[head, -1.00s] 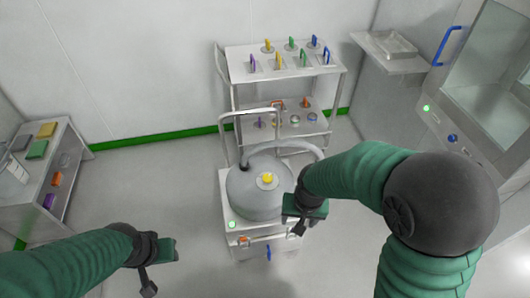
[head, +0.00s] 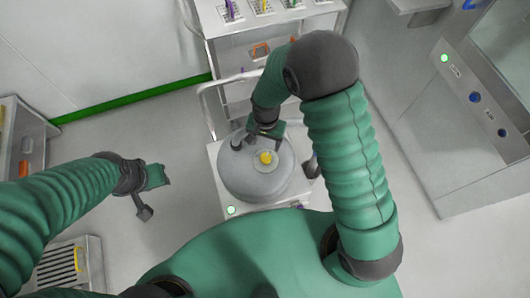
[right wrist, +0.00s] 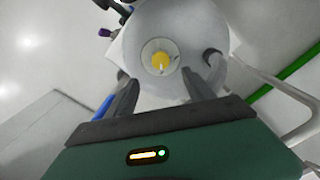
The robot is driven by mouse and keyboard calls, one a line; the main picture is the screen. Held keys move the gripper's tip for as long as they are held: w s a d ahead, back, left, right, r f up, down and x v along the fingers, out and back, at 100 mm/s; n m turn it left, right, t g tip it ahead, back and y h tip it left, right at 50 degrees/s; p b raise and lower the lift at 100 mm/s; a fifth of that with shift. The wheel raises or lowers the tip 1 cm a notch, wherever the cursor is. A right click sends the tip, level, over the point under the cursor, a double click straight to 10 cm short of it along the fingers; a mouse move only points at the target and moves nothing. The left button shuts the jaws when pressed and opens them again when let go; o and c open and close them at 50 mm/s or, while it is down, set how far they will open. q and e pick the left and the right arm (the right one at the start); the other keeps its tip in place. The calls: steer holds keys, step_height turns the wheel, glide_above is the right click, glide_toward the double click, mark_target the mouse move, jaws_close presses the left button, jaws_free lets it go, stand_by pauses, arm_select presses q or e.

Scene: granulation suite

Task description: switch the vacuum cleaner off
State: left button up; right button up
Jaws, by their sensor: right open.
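The vacuum cleaner (head: 240,181) is a grey drum on a white wheeled base in the middle of the head view. A yellow knob (head: 266,158) sits on a round plate on its lid; it also shows in the right wrist view (right wrist: 160,61). A green light (head: 231,210) glows at the base's front left corner. My right gripper (head: 268,143) is over the lid, just behind the knob. Its two fingers (right wrist: 162,92) are open and empty, with the knob beyond the gap between them. My left gripper (head: 154,194) is left of the vacuum, over floor; its opening is unclear.
A steel trolley (head: 220,28) with colour-handled items stands behind the vacuum. A cabinet (head: 440,120) with buttons and a green lamp is at the right. A steel table (head: 38,135) stands at the left, with a slatted unit (head: 92,265) near me. Floor between is clear.

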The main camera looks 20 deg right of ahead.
mark_target(266, 157)
steer(key=f, duration=1.2)
steer(key=shift+w+f+b, duration=0.2)
steer(key=shift+b, duration=0.15)
jaws_close()
